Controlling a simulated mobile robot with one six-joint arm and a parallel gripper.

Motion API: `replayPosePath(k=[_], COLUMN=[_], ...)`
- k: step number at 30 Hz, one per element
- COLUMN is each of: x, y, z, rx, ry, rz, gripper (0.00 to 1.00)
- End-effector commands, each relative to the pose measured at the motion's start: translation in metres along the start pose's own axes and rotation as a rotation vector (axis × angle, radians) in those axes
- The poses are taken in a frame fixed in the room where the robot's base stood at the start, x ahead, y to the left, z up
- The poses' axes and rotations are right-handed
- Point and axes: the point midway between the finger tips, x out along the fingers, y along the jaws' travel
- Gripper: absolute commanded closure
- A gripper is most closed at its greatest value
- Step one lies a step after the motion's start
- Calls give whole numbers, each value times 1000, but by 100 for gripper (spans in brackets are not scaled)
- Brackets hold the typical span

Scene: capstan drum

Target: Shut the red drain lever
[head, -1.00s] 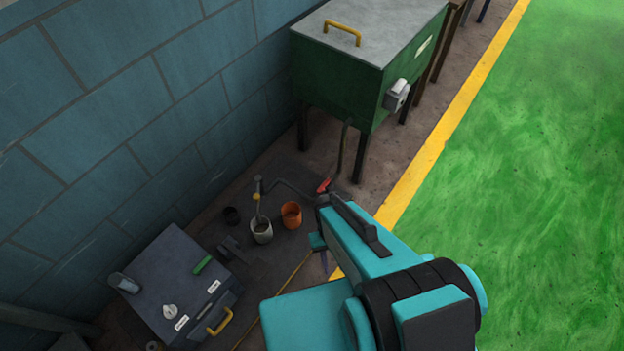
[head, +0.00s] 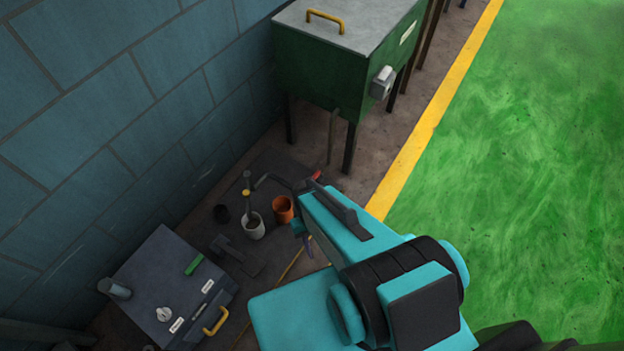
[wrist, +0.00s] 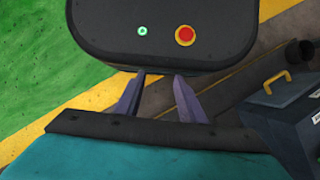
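The red drain lever (head: 317,175) shows as a small red piece low on the pipework below the green tank (head: 330,85). It lies just above the end of my arm in the head view, and part of the pipe beside it is hidden by my arm. Its exact angle is too small to tell. My gripper (head: 302,240) points down, lower in the picture than the lever and apart from it. In the wrist view my gripper (wrist: 160,76) has its two fingers spread with nothing between them. The lever does not show in the wrist view.
An orange cup (head: 283,209) and a white cup (head: 254,227) stand on a dark mat near the pipe. A grey toolbox (head: 165,270) stands at lower left. A block wall (head: 110,110) bounds the left. Green floor (head: 530,150) is open at right.

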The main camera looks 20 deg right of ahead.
Motion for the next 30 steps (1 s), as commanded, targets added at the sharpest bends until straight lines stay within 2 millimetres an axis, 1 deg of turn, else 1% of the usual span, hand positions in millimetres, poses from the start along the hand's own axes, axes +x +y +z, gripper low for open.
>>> replayPosePath(k=[1,7,12,20,30], x=[5,5,0,-13,-37], y=[1,8,15,29,53], z=[-15,-66,-109,-172,-248], rx=[16,112,206,346,530], ry=[11,59,103,166,247], rz=[-2,-15,-30,-58,-103], gripper=[64,64,64,64,64])
